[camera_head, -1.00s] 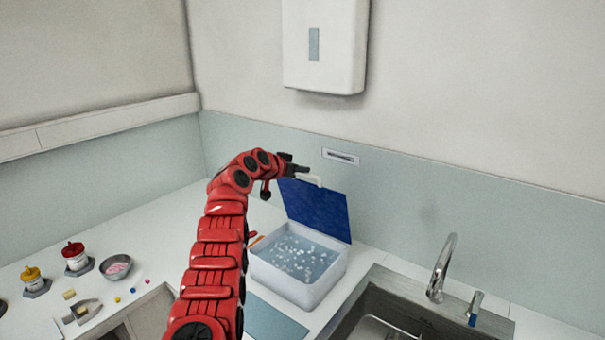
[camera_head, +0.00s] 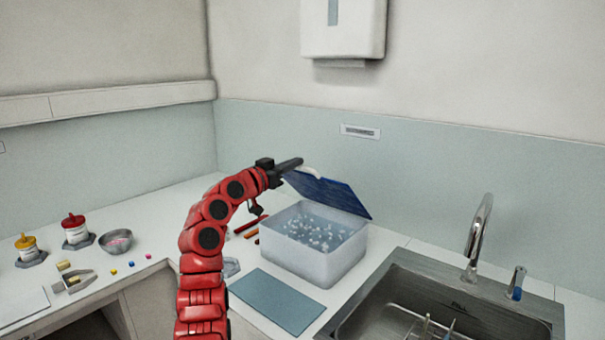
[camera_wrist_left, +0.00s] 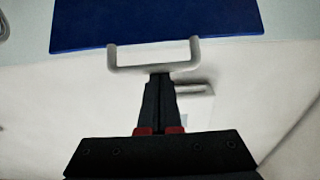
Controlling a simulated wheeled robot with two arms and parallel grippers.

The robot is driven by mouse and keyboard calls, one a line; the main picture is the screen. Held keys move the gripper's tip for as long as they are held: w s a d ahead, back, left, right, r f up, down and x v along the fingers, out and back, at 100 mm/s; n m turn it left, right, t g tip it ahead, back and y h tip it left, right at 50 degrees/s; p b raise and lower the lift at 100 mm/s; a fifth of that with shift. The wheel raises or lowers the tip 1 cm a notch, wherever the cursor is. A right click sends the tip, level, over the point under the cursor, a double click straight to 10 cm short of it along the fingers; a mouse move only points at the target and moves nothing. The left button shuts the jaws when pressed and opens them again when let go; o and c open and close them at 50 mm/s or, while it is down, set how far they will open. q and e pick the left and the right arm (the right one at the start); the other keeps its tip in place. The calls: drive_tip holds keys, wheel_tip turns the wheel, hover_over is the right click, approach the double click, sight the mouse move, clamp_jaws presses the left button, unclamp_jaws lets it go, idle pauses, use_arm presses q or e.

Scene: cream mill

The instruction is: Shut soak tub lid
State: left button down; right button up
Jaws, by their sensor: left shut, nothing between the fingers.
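The soak tub (camera_head: 312,262) is a whitish box of bubbly liquid on the counter, left of the sink. Its blue lid (camera_head: 332,192) is hinged at the back and tilted partway down, with the tub's front still uncovered. A pale handle (camera_head: 310,172) sits on the lid's edge; it also shows as a U shape in the left wrist view (camera_wrist_left: 153,68). My left gripper (camera_head: 297,163) is shut and empty, its fingertips at the handle; I cannot tell whether they touch it. The lid (camera_wrist_left: 155,22) fills the top of the wrist view. My right gripper is not in view.
A sink (camera_head: 440,300) with a faucet (camera_head: 478,238) is on the right. A blue-grey mat (camera_head: 277,301) lies in front of the tub. A bowl (camera_head: 116,241), a red-capped jar (camera_head: 75,230) and a yellow-capped jar (camera_head: 27,247) stand at left.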

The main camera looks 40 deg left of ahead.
use_arm(q)
drive_tip(key=s+f+t+b, duration=0.2)
drive_tip(key=s+f+b, duration=0.2)
drive_tip(key=f+b, duration=0.3)
drive_tip(key=s+f+t+b, duration=0.2)
drive_tip(key=f+b, duration=0.5)
drive_tip(key=b, duration=0.5)
drive_tip(key=shift+s+t+b, duration=0.4)
drive_tip(key=shift+s, duration=0.5)
drive_tip(key=shift+r, duration=0.15)
